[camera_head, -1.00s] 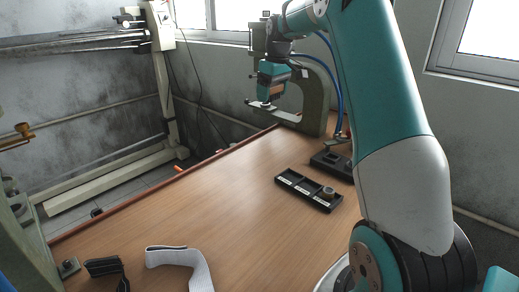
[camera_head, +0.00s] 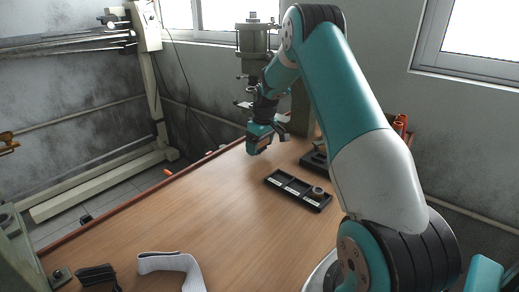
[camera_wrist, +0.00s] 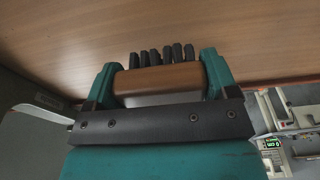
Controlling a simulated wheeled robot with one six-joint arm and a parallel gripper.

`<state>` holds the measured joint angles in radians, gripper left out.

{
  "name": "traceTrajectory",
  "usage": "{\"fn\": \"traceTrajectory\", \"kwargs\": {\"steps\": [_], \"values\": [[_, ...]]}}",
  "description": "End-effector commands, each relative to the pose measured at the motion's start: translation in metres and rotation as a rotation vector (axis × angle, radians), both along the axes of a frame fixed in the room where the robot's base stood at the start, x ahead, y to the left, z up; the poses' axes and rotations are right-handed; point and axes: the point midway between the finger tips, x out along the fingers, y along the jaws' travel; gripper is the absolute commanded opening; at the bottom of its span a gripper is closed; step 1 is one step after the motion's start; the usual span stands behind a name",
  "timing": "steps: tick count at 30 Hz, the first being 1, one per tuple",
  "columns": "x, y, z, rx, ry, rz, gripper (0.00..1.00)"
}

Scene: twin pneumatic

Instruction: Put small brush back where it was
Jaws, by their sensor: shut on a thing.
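The small brush (camera_wrist: 158,82) has a brown wooden body and a row of black bristles. In the wrist view it lies crosswise between the two teal fingers of my gripper (camera_wrist: 162,76), which are shut on its ends. The bristles point away from the palm, towards the wooden table top. In the head view my gripper (camera_head: 259,146) hangs over the far part of the table, left of and behind the black compartment tray (camera_head: 280,187). Its height above the table is hard to judge. The brush is too small to make out clearly in the head view.
The tray holds a small round part (camera_head: 318,192) in its right compartment. A black fixture (camera_head: 314,160) and the grey-green press (camera_head: 254,38) stand behind. A white strap (camera_head: 165,261) and a dark strap (camera_head: 97,274) lie near the front. The middle of the wooden table (camera_head: 215,215) is clear.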

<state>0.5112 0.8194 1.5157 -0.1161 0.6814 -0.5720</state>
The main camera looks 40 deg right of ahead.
Motion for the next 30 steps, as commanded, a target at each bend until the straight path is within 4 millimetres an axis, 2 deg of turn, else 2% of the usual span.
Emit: {"fn": "traceTrajectory", "kwargs": {"steps": [4, 14, 15, 17, 25, 30], "values": [[-0.001, 0.000, -0.020, 0.002, 0.002, 0.000, 0.57], [0.000, 0.000, -0.025, 0.001, 0.001, 0.000, 0.57], [0.000, 0.000, -0.025, 0.001, 0.001, 0.000, 0.84], [0.000, 0.000, -0.024, 0.001, 0.001, 0.000, 0.98], [0.000, 0.000, -0.022, 0.001, 0.001, 0.000, 1.00], [-0.002, -0.001, -0.003, -0.002, -0.003, 0.000, 1.00]]}}
